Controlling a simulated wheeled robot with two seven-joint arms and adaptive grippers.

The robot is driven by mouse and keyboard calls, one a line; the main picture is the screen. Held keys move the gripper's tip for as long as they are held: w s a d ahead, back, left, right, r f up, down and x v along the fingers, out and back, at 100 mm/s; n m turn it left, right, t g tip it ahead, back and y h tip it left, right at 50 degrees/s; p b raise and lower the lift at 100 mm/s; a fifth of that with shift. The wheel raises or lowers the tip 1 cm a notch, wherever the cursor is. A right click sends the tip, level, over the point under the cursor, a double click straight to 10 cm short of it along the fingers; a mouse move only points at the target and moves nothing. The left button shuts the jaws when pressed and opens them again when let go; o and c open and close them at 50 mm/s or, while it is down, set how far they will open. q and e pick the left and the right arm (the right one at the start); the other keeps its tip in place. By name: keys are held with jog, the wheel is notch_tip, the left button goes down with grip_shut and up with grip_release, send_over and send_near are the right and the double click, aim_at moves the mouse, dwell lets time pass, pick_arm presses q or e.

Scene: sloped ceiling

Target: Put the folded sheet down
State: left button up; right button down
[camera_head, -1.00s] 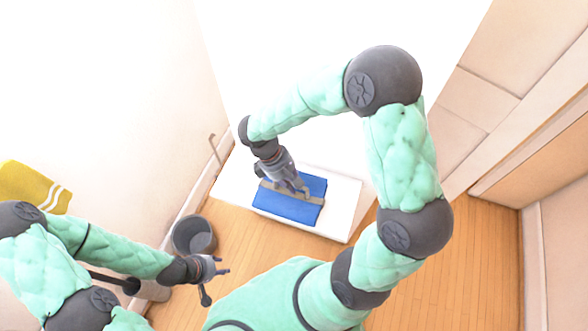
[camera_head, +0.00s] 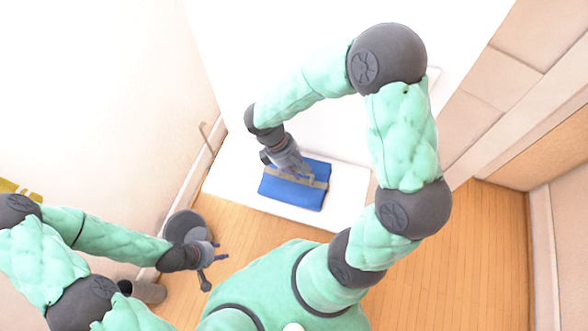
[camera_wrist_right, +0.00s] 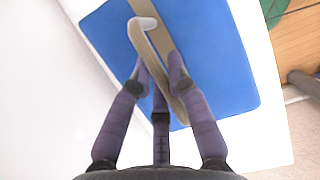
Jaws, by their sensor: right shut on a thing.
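The folded sheet (camera_head: 306,198) is a flat blue rectangle with a tan band across it, over the white surface at the centre of the head view. In the right wrist view the sheet (camera_wrist_right: 215,60) lies under the fingers, and a loop of the tan band (camera_wrist_right: 158,45) rises between them. My right gripper (camera_head: 301,176) is shut on this band, above the sheet's middle. I cannot tell whether the sheet touches the surface. My left gripper (camera_head: 222,252) is open and empty at the lower left, well away from the sheet.
The white surface (camera_head: 347,197) has bare room around the sheet. A grey round bin (camera_head: 186,224) stands on the wooden floor by the left wall, close to my left gripper. A yellow cloth (camera_head: 12,187) shows at the left edge. Wooden floor (camera_head: 470,260) is clear at the right.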

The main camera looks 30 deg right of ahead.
jog(key=shift+d, duration=0.15)
jog(key=shift+f, duration=0.1)
jog(key=shift+f, duration=0.15)
jog(key=c, duration=1.2)
grip_release()
jog(key=shift+s, duration=0.1)
